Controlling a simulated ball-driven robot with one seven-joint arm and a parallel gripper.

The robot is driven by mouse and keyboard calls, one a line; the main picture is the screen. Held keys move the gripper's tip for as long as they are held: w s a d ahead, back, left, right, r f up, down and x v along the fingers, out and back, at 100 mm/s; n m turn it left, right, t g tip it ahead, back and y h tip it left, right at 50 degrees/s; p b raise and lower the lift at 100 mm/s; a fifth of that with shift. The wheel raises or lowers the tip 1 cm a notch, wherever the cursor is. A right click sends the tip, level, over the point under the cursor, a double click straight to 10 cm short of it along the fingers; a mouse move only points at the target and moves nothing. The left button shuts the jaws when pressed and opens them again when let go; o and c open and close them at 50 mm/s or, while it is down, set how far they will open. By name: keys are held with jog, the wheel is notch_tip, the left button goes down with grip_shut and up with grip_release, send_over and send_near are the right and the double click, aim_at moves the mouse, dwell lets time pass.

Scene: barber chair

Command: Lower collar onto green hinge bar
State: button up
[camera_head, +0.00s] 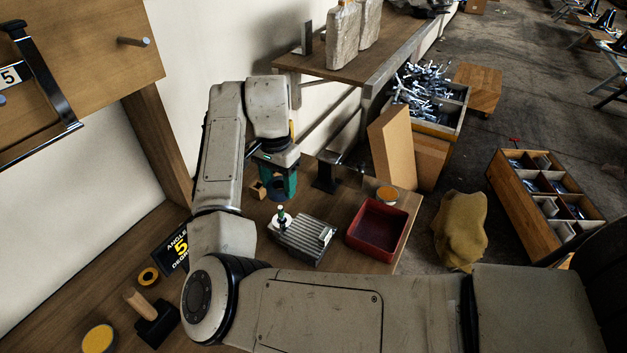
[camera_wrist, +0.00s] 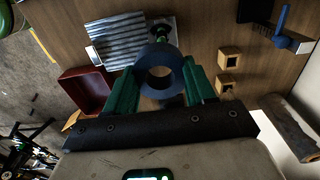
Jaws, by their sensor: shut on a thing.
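The collar (camera_wrist: 141,76) is a dark blue-grey ring. In the wrist view it sits between the green fingers of my gripper (camera_wrist: 161,74), which is shut on it, its hole facing the camera. In the head view my gripper (camera_head: 276,182) is behind the ribbed metal block, with the collar partly hidden between its fingers. A small green upright bar (camera_head: 281,213), apparently the hinge bar, stands at the block's back-left edge. In the wrist view the green bar (camera_wrist: 159,33) shows just beyond the collar's rim. The collar is apart from the bar, not around it.
The ribbed metal block (camera_head: 303,240) is on the wooden bench. A red tray (camera_head: 378,229) stands to its right. A black stand (camera_head: 326,177) is behind it. Small wooden blocks (camera_wrist: 229,57) lie near my gripper. My arm covers the front of the bench.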

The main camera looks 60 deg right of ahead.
aim_at(280, 207)
jog(key=shift+w, duration=0.2)
notch_tip(280, 207, down, 8)
jog(key=b, duration=0.8)
jog(key=shift+r, duration=0.1)
jog(key=shift+f+b, duration=0.45)
jog(key=shift+f, duration=0.65)
jog(key=o, duration=1.1)
jog(key=shift+r, duration=0.1)
notch_tip(280, 207, up, 11)
jog(key=shift+f+p, duration=0.2)
jog(key=shift+p, duration=0.15)
